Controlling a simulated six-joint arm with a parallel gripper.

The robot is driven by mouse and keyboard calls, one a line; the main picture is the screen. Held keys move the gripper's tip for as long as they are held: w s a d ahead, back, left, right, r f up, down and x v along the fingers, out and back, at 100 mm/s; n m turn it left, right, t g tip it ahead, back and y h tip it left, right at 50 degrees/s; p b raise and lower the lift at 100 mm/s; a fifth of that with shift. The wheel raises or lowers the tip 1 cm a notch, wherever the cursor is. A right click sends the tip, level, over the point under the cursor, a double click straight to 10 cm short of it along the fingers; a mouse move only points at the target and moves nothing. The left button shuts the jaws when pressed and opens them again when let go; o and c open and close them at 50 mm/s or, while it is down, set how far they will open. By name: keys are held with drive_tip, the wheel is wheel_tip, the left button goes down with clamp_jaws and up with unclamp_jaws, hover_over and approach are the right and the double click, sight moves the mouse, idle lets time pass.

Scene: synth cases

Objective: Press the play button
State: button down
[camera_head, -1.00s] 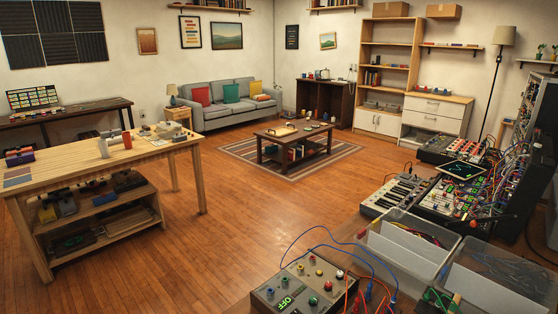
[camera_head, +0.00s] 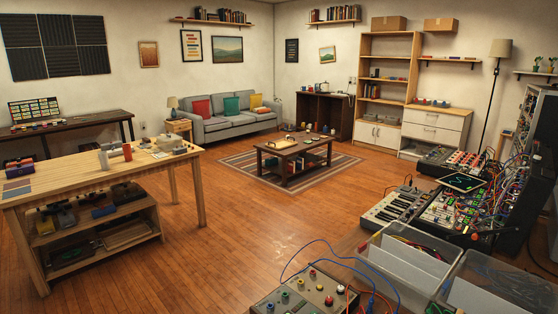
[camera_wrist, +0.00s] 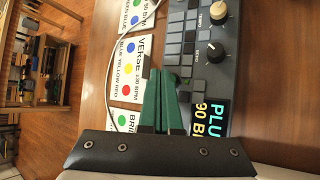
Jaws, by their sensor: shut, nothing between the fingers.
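My gripper (camera_wrist: 161,72) shows in the wrist view, its two green fingers together with nothing between them. The fingertips are over the left edge of a dark grey device (camera_wrist: 207,78), beside its square pads; I cannot tell whether they touch it. The device has knobs, one labelled ECHO (camera_wrist: 215,53), and a lit display (camera_wrist: 213,110) whose visible text begins "PLU" and "90 B". I cannot make out a button marked play. Part of the device is hidden behind my gripper. My gripper is not seen in the head view.
A VERSE card (camera_wrist: 128,65) with coloured dots lies left of the device, with other cards and a white cable nearby. In the head view, a control box (camera_head: 310,292), clear bins (camera_head: 408,258), a keyboard (camera_head: 393,208) and cabled synth gear crowd the right. The wooden floor is open.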

idle(0.4)
drive_tip(key=shift+f, duration=0.45)
wheel_tip(320, 180, up, 7)
idle(1.0)
